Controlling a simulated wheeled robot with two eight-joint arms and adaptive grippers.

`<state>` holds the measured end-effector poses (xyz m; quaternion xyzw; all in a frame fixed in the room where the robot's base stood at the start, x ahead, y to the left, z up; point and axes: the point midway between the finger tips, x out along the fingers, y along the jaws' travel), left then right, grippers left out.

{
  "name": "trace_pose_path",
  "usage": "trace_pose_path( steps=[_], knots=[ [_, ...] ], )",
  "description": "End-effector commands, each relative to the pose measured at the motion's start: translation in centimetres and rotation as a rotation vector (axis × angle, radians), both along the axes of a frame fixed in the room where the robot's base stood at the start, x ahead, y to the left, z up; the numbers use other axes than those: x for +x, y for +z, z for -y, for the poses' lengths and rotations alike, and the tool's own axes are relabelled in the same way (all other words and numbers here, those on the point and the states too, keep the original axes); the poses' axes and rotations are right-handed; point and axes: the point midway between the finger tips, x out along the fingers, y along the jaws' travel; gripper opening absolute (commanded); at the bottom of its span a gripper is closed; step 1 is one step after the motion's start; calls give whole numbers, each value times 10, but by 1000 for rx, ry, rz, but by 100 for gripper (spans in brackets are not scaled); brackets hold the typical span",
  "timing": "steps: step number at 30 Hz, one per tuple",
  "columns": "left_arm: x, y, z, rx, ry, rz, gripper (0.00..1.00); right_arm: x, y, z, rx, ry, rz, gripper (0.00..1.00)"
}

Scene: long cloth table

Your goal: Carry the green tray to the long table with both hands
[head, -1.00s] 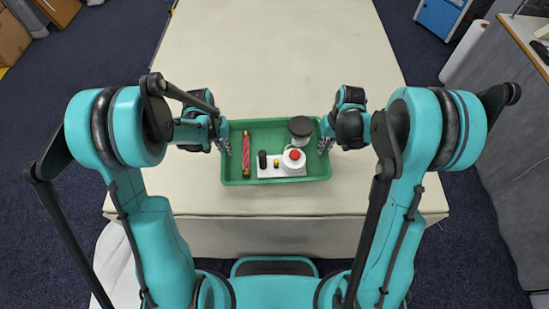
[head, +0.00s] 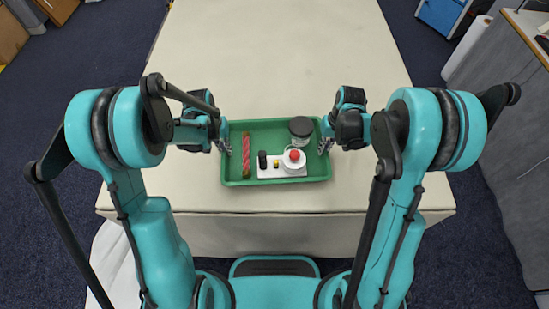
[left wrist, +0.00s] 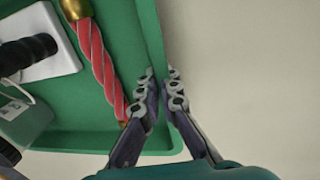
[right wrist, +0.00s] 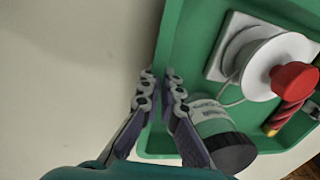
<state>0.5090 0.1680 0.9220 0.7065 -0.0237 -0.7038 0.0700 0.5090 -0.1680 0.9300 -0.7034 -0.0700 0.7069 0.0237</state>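The green tray (head: 268,134) is level over the near part of the cloth table (head: 275,60); I cannot tell whether its bottom touches the cloth. My left gripper (left wrist: 160,82) is shut on its left wall, one finger inside and one outside. My right gripper (right wrist: 158,82) is shut on its right wall the same way. In the tray lie a red twisted rod (head: 246,157), a jar with a black lid (head: 301,126), and a white board (head: 268,173) bearing a red button (head: 294,155) and small black and yellow parts.
The table is clear beyond the tray and on both sides. Its front edge lies just on my side of the tray. A grey partition (head: 500,130) with a wooden top stands at the right, and a blue cabinet (head: 440,17) at the far right.

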Motion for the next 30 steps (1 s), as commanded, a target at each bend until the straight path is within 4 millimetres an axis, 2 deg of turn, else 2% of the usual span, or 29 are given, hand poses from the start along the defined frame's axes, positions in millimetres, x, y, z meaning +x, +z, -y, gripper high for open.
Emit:
trace_pose_path(
  steps=[3,4,6,17,20,30],
  knots=[
    [0,-10,-1,2,1,0,0,0,-10,1,-2,-1,0,0],
    [0,-7,-1,2,1,0,11,0,-7,1,-2,-1,0,11],
    [0,-6,-1,2,1,0,26,0,-6,1,-2,-1,0,26],
    [0,-2,-1,1,0,0,26,0,-6,0,0,0,0,26],
    [0,10,-2,0,1,0,26,0,-6,0,0,0,0,26],
    [-1,81,-12,1,1,0,26,0,-6,0,0,0,0,26]
  ],
)
